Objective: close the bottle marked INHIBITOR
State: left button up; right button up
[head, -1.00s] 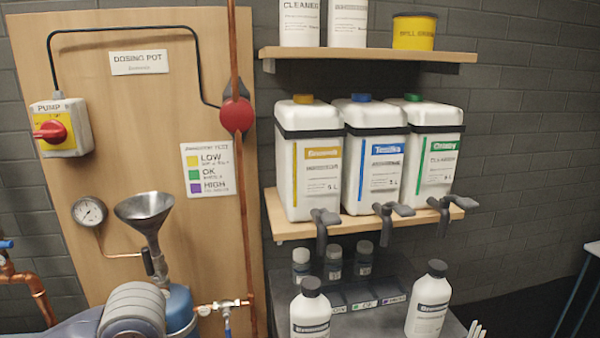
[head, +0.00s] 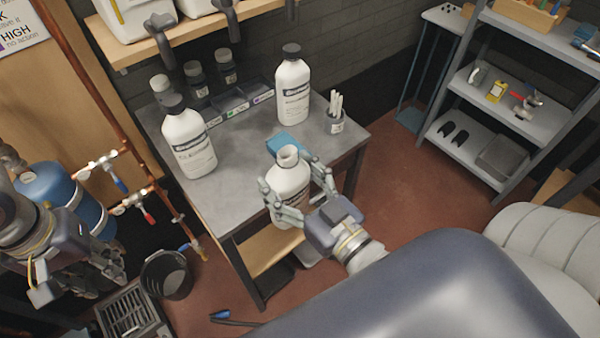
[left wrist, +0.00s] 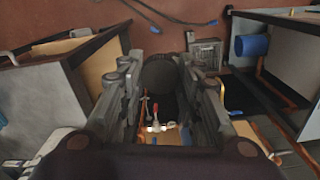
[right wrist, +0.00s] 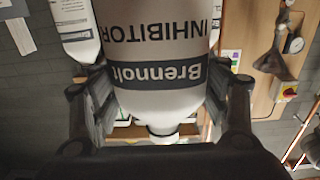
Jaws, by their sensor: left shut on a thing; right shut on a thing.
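The white INHIBITOR bottle (head: 287,180) is upright in my right gripper (head: 298,200), near the table's front edge. Its mouth is bare, with no cap on it. The right wrist view shows its label (right wrist: 160,50) upside down, with the fingers on both sides of the bottle. My left gripper (head: 85,270) is at the far left, well away from the bottle. In the left wrist view a dark round thing, which looks like a black cap (left wrist: 158,74), is between its fingertips. The cap cannot be made out in the head view.
Two capped white bottles stand on the grey table (head: 235,150), one at left (head: 188,143) and one at back (head: 292,92). A blue block (head: 287,141) is behind the held bottle. A pen cup (head: 336,122) stands at right. Copper pipes with valves (head: 130,200) run between left gripper and table.

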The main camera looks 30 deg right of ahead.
jog(key=w+a+r+n+g+y, duration=0.2)
jog(key=w+a+n+g+y, duration=0.1)
jog(key=a+n+g+y, duration=0.1)
jog(key=w+a+r+n+g+y, duration=0.2)
jog(key=a+n+g+y, duration=0.3)
jog(key=a+y, duration=0.3)
jog(key=shift+w+a+n, duration=0.7)
jog(key=shift+w+a, duration=0.1)
jog(key=shift+a, duration=0.2)
jog(key=shift+y, duration=0.3)
pick_arm(q)
jog(key=w+d+r, duration=0.6)
jog(key=d+r, duration=0.2)
jog(key=w+d+r, duration=0.5)
jog(key=d+r, duration=0.3)
jog(key=r, duration=0.1)
jog(key=s+d+r+n, duration=0.2)
jog(key=d+r, duration=0.2)
jog(key=shift+s+d+r+n, duration=0.25)
jog(key=shift+s+d+n, duration=0.05)
jog(key=shift+s+d, duration=0.1)
pick_arm(e)
jog(key=shift+a, duration=0.1)
